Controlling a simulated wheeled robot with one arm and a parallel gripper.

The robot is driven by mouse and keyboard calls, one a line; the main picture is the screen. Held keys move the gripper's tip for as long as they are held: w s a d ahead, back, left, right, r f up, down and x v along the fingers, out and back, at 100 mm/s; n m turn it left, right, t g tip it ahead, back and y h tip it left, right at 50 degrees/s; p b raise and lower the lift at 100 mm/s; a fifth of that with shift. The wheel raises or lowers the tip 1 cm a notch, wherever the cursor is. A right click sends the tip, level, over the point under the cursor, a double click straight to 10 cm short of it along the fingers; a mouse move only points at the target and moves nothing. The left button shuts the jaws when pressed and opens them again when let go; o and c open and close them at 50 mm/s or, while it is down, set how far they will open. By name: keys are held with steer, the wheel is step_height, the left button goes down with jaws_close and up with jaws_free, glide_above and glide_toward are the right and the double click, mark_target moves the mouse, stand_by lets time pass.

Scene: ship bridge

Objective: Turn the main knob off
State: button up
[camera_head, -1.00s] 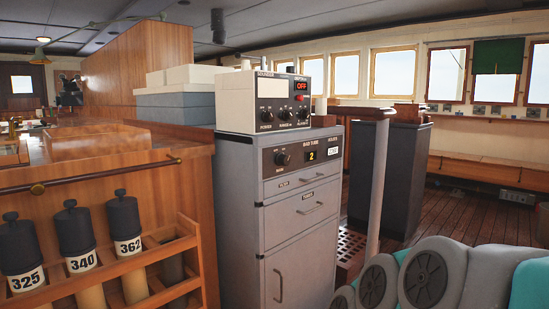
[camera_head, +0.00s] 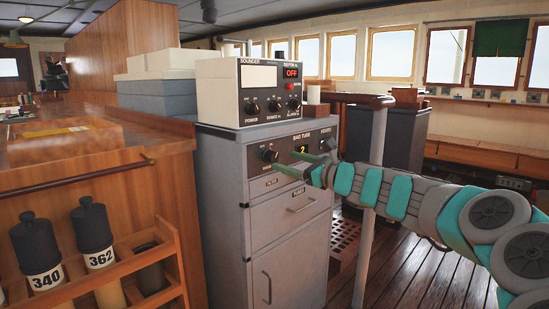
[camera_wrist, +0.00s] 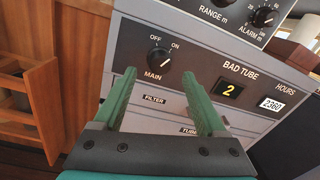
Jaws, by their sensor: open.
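The main knob (camera_wrist: 158,58) is a round black knob labelled MAIN, with OFF at its upper left and ON at its upper right. My gripper (camera_wrist: 158,75) has green fingers spread apart, one on each side below the knob in the wrist view. Nothing is between them. In the head view my gripper (camera_head: 285,160) is just right of the knob, pointing at the panel, apart from the knob.
The sounder box (camera_head: 238,93) with its own knobs and a red OFF display stands on the grey cabinet (camera_head: 225,200). The BAD TUBE display (camera_wrist: 229,91) reads 2, right of the knob. A wooden rack (camera_head: 150,262) stands at the left, a pole (camera_head: 366,240) at the right.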

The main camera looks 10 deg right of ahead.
mark_target(275, 158)
steer(key=shift+x, duration=2.7)
steer(key=shift+c, duration=0.2)
jaws_close()
